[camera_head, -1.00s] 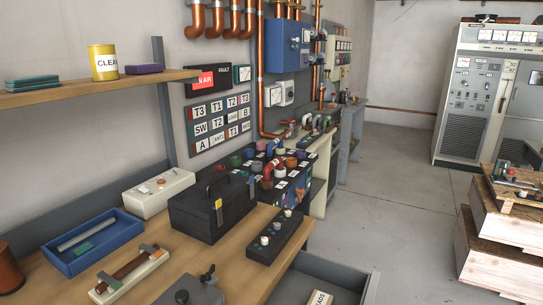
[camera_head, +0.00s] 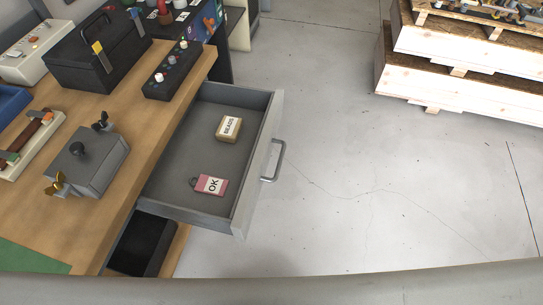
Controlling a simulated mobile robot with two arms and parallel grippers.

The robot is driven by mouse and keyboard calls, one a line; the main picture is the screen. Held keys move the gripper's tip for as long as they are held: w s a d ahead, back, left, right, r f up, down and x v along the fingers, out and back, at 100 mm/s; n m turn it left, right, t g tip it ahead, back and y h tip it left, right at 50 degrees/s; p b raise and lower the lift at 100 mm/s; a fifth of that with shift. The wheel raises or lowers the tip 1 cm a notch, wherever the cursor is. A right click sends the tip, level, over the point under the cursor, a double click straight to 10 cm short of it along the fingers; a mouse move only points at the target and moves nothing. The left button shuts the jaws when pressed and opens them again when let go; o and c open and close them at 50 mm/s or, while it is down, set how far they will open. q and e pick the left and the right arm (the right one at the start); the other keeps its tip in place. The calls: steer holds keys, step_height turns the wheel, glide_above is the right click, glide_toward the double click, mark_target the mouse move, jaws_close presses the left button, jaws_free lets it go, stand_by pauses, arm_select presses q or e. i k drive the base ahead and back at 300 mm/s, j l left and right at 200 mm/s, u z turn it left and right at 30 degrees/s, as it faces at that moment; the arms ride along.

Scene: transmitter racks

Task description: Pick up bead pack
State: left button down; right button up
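The bead pack (camera_head: 229,128) is a small tan block with a white label reading "BEADS". It lies in the open grey drawer (camera_head: 225,89) under the wooden workbench, toward the drawer's far half. Nothing covers it. Neither of my grippers is in view.
A pink-and-white "OK" tag (camera_head: 210,184) lies nearer in the drawer. The drawer's handle (camera_head: 276,160) faces right. On the workbench (camera_head: 97,200) stand a grey box (camera_head: 88,160), a black toolbox (camera_head: 95,60) and a black knob strip (camera_head: 178,70). Wooden pallets (camera_head: 455,75) stand back right. The floor between is clear.

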mark_target(229, 131)
steer(key=i+l+u, duration=0.3)
steer(key=i+l, duration=0.2)
steer(key=l, duration=0.25)
steer(key=i+l+u, duration=0.1)
steer(key=l, duration=0.35)
steer(key=i, duration=0.1)
